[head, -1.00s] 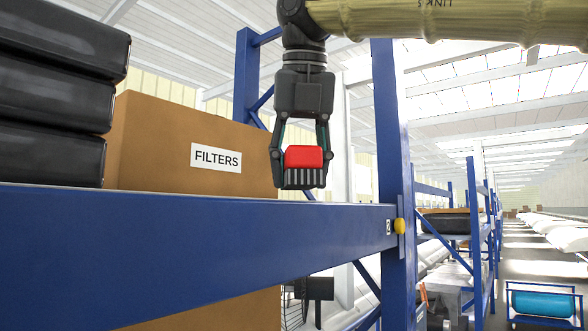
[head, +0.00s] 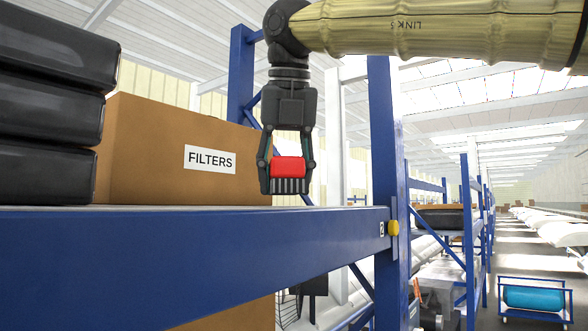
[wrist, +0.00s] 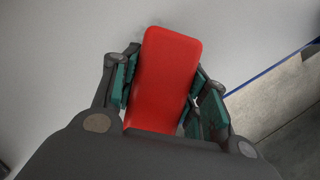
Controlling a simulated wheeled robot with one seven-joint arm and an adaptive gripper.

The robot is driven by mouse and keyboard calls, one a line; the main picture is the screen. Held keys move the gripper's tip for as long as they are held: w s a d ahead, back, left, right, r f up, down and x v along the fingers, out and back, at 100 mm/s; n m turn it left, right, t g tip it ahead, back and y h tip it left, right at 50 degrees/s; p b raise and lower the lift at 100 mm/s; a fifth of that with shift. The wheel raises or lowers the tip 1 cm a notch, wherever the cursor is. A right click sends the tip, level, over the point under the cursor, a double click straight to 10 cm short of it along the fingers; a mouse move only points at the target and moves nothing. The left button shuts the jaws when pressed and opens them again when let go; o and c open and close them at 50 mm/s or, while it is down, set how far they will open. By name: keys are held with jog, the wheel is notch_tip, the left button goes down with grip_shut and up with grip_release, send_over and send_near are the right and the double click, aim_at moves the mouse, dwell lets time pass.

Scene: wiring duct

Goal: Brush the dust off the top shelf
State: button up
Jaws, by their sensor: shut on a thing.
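My gripper (head: 287,170) points down and is shut on a brush with a red block handle (head: 288,167) and dark bristles below. The red handle also fills the middle of the wrist view (wrist: 165,75), between the green finger pads. The brush is at the right end of the top shelf, whose blue front beam (head: 200,245) crosses the head view. The bristles hang just above the beam's top edge in the picture; whether they touch the shelf cannot be told. In the wrist view the pale shelf surface (wrist: 60,60) shows faint grey smudges near the handle's far end.
A cardboard box labelled FILTERS (head: 150,150) stands on the shelf left of my gripper. Stacked black cases (head: 45,110) stand at the far left. A blue upright (head: 388,170) with a yellow knob (head: 392,228) rises to the right.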

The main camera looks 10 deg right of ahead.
jog(key=shift+w+a+p, duration=1.85)
jog(key=shift+w+a, duration=0.8)
jog(key=shift+a, duration=0.05)
jog(key=shift+w+d+p, duration=0.3)
jog(key=shift+w+d, duration=0.4)
jog(key=shift+d, duration=0.1)
jog(key=shift+s+d+b, duration=0.3)
jog(key=shift+s+d, duration=0.15)
jog(key=shift+s, duration=0.15)
jog(key=shift+s+d+b, duration=0.75)
jog(key=shift+s+d, duration=1.25)
jog(key=shift+d, duration=0.1)
jog(key=shift+s, duration=0.1)
jog(key=shift+s+d+b, duration=0.45)
jog(key=shift+s+d, duration=0.7)
jog(key=shift+d, duration=0.05)
jog(key=shift+r+p, duration=2.4)
jog(key=shift+r, duration=0.55)
